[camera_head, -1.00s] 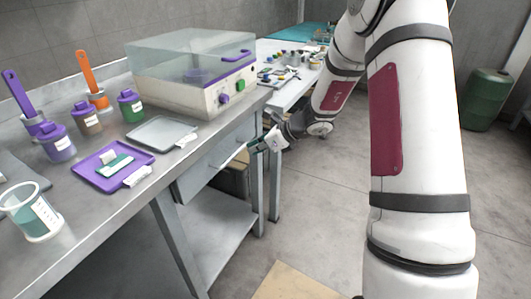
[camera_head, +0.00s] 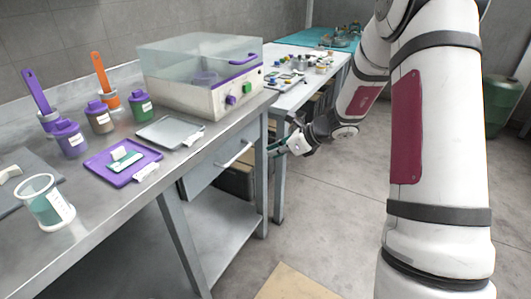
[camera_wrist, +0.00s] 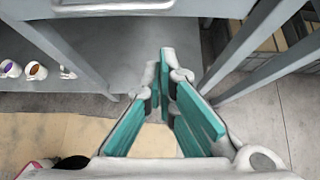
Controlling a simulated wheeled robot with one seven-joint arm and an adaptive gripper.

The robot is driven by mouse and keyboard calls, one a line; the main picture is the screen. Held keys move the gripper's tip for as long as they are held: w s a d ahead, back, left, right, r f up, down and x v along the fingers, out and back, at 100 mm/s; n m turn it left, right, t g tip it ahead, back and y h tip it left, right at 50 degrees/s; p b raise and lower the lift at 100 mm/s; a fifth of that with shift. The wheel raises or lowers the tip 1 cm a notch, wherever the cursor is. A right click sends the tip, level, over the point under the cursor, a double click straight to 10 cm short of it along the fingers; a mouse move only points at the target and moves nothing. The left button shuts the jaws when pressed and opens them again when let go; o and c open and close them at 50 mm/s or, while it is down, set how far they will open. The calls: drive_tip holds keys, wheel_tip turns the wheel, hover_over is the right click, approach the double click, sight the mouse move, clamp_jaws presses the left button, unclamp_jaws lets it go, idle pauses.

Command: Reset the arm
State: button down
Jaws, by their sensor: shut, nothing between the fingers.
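My gripper (camera_head: 276,149) is shut and empty. It hangs in the air just right of the steel workbench's front edge, close to the drawer (camera_head: 215,168) and its handle (camera_head: 236,154). A gap separates it from the handle in the head view. In the wrist view my gripper (camera_wrist: 163,72) shows its teal-padded fingers with their tips together. A pale bar, apparently the drawer handle (camera_wrist: 115,7), crosses the top of that view, beyond the fingertips. My arm reaches in from the right, bent at the elbow.
The workbench (camera_head: 110,225) carries a clear-lidded machine (camera_head: 200,75), a purple tray (camera_head: 105,175), a grey tray (camera_head: 170,132), a beaker (camera_head: 47,203) and several bottles. A white table (camera_head: 305,72) with small parts stands behind. Open floor (camera_head: 335,215) lies to the right.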

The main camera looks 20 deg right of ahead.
drive_tip(key=p+v, duration=0.1)
drive_tip(key=v, duration=0.7)
drive_tip(key=s+a+r+n+g, duration=0.3)
drive_tip(key=s+a+r+n, duration=0.3)
drive_tip(key=s+a+n, duration=0.25)
drive_tip(key=s+a+r+n+g, duration=0.2)
drive_tip(key=s+a+r+n, duration=0.45)
drive_tip(key=s+a, duration=0.2)
drive_tip(key=s+d+n+g+h, duration=0.1)
drive_tip(key=s+d+n+h, duration=0.15)
drive_tip(key=s+n, duration=0.6)
drive_tip(key=s+d+n+h, duration=0.1)
drive_tip(key=s+n+h, duration=0.3)
drive_tip(key=s, duration=0.9)
wheel_tip(320, 180, up, 16)
drive_tip(key=t+p, duration=0.2)
drive_tip(key=p, duration=1.2)
drive_tip(key=shift+d+n+p, duration=0.2)
drive_tip(key=shift+n+p, duration=0.1)
drive_tip(key=shift+n, duration=0.05)
drive_tip(key=shift+s, duration=0.1)
